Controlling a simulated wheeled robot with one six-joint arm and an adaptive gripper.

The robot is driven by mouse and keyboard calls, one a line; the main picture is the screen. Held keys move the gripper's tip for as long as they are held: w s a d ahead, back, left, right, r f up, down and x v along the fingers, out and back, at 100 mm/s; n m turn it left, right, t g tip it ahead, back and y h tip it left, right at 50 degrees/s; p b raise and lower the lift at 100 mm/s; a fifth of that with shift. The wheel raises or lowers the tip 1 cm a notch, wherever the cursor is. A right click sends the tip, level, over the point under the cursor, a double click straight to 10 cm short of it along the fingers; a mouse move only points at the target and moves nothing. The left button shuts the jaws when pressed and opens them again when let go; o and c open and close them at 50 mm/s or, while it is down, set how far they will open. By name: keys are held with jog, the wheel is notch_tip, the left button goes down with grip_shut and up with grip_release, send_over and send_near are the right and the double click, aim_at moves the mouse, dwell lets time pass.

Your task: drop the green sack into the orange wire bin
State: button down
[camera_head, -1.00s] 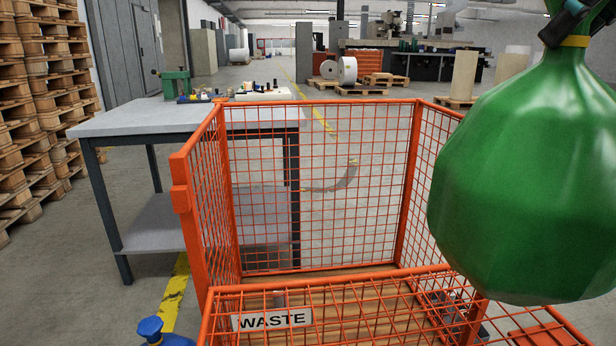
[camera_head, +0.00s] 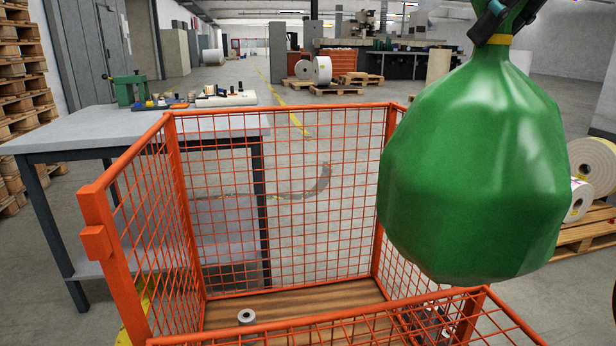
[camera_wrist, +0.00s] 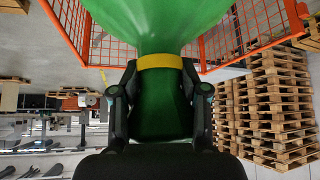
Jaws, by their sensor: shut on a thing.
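The green sack (camera_head: 475,175) hangs from my gripper (camera_head: 497,22) at the upper right of the head view. My gripper is shut on the sack's neck just above a yellow tie. In the wrist view my gripper (camera_wrist: 160,100) has a finger on each side of the green neck, and the sack (camera_wrist: 155,20) bulges beyond the tie. The orange wire bin (camera_head: 178,215) stands open-topped in the lower middle. The sack covers its right part in the head view; I cannot tell whether it is fully over the opening. The bin's wooden floor shows, with a small roll (camera_head: 246,316) on it.
A grey workbench (camera_head: 70,135) with a green tool and small items stands left of the bin. Stacked pallets (camera_wrist: 275,105) show in the wrist view. Label rolls on a pallet (camera_head: 590,230) stand at the right. Open floor lies behind the bin.

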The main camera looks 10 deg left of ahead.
jog(key=w+r+b+x, duration=0.1)
jog(key=w+x, duration=0.1)
jog(key=x, duration=0.9)
jog(key=w+r+x, duration=0.1)
jog(key=w+x, duration=0.2)
jog(key=x, duration=0.8)
jog(key=w+r+b+x, duration=0.1)
jog(key=w+r+x, duration=0.1)
jog(key=x, duration=0.9)
jog(key=w+a+f+m+b, duration=0.1)
jog(key=w+a+f, duration=0.1)
jog(key=a+f, duration=0.5)
jog(key=w+a+f, duration=0.1)
jog(key=a+f, duration=0.2)
jog(key=f, duration=0.8)
jog(key=s+a+f+b, duration=0.1)
jog(key=a+f, duration=0.2)
jog(key=f, duration=1)
jog(key=s+a+f+b, duration=0.1)
jog(key=a+f, duration=0.3)
jog(key=f, duration=0.9)
jog(key=shift+s+a+f+b, duration=0.2)
jog(key=shift+s+a+b, duration=0.2)
jog(key=shift+s, duration=0.25)
jog(key=shift+f+b, duration=0.65)
jog(key=shift+b, duration=0.2)
jog(key=c, duration=0.5)
grip_release()
jog(key=shift+c, duration=0.2)
